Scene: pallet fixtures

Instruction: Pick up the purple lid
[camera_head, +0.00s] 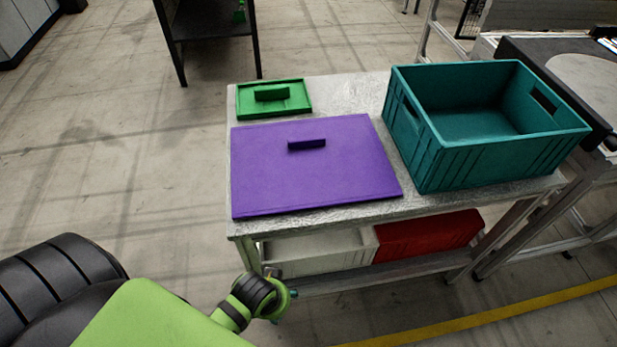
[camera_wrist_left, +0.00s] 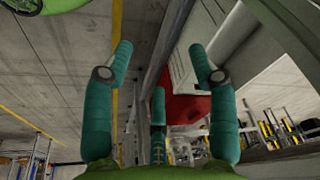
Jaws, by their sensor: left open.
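The purple lid (camera_head: 310,172) lies flat on the metal table, with a short raised handle (camera_head: 307,144) near its back edge. Nothing covers it in the head view. My left gripper (camera_wrist_left: 161,53) shows teal fingers spread open and empty in the left wrist view. In the head view its hand is low, in front of the table's left front corner, below the tabletop and apart from the lid. The lid is not recognisable in the left wrist view. My right gripper is in neither view.
A smaller green lid (camera_head: 290,99) with a handle lies behind the purple one. An open, empty teal crate (camera_head: 470,160) stands to its right. A white bin (camera_head: 310,255) and a red bin (camera_head: 425,238) sit on the lower shelf. Floor left of the table is clear.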

